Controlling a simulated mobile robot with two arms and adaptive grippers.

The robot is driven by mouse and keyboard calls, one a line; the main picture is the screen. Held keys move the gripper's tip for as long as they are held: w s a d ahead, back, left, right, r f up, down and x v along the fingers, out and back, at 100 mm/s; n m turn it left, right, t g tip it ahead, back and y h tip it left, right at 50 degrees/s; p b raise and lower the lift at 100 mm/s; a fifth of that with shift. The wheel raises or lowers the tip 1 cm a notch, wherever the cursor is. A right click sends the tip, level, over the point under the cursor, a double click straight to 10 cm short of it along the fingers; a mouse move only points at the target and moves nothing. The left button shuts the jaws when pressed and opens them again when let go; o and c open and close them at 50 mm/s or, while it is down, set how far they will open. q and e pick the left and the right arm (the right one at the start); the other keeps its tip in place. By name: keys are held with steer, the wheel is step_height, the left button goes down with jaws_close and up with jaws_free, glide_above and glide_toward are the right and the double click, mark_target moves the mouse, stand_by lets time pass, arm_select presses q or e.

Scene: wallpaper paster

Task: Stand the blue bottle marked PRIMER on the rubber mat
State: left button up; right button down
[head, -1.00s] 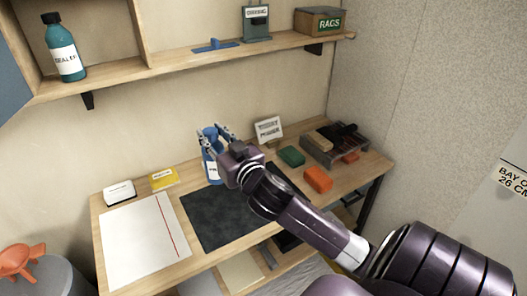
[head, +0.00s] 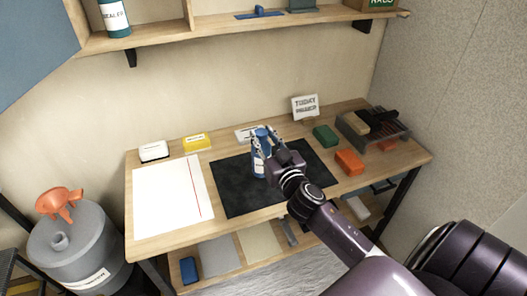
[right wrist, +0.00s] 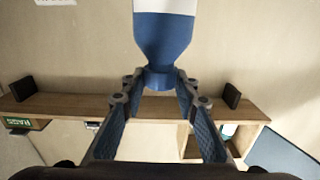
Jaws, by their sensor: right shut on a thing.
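The blue bottle (head: 259,168) with a white label is upright over the back middle of the black rubber mat (head: 240,200). Its lettering is too small to read here. My right gripper (head: 265,142) is shut on the upper part of the bottle. I cannot tell whether the bottle's base touches the mat or hangs just above it. In the right wrist view the blue bottle (right wrist: 164,40) appears inverted, its narrow end between the two fingers (right wrist: 157,100). My left gripper is out of view.
A sheet with a red line (head: 172,200) lies left of the mat. An orange block (head: 349,162), a green block (head: 325,136) and a tool tray (head: 398,150) are to the right. A small sign (head: 304,107) stands behind. The mat's front left is clear.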

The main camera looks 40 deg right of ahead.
step_height(320, 180, down, 5)
steer(key=shift+f+b, duration=0.1)
steer(key=shift+b, duration=0.55)
steer(key=shift+f, duration=0.15)
steer(key=c, duration=1.5)
jaws_free()
